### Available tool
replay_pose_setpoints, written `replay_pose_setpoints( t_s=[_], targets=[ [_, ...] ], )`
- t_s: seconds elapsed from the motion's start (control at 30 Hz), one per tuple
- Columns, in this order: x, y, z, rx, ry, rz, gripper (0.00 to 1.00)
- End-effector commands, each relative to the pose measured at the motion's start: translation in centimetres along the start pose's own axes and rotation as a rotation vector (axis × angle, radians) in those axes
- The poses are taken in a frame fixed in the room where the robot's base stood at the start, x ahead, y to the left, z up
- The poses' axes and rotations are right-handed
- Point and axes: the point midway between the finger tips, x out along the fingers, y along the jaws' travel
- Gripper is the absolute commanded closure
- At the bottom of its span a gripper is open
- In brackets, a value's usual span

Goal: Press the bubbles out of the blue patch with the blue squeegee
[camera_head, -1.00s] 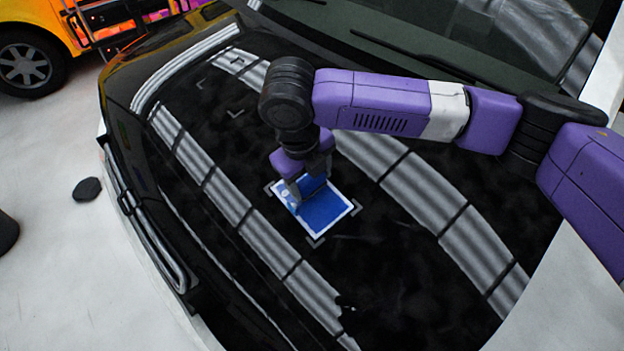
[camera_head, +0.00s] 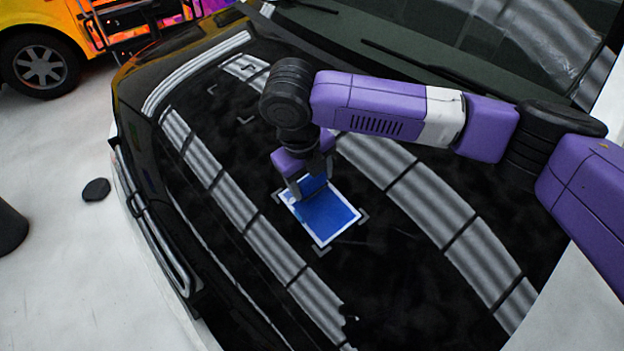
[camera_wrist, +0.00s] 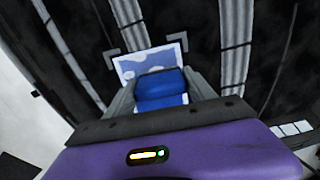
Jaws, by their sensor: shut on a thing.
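The blue patch (camera_head: 328,217) with a white border lies on the black car hood, framed by grey corner marks. It also shows in the wrist view (camera_wrist: 172,57), where pale blotches mark its far part. My gripper (camera_head: 312,188) is over the patch's upper-left part and is shut on the blue squeegee (camera_wrist: 160,84). The squeegee sits between the two fingers, low over the patch. In the head view the squeegee is mostly hidden by the gripper. I cannot tell whether its edge touches the patch.
The glossy black hood (camera_head: 420,290) curves down to the left, with striped light reflections. More corner marks (camera_head: 245,118) show farther up the hood. The windshield with wipers is at the top. An orange vehicle (camera_head: 40,45) stands at the upper left on pale floor.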

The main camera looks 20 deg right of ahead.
Motion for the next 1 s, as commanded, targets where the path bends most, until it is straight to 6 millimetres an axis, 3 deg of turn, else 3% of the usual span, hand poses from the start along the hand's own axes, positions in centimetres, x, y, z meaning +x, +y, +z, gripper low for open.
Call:
replay_pose_setpoints(
  t_s=[0.3, 0.77, 1.0],
  targets=[
    [0.1, 0.0, 1.8, 0.0, 0.0, -0.001, 0.69],
    [0.1, 0.0, 2.2, 0.001, 0.0, -0.001, 0.69],
    [0.1, 0.0, 3.5, 0.001, 0.0, 0.0, 0.69]
  ],
)
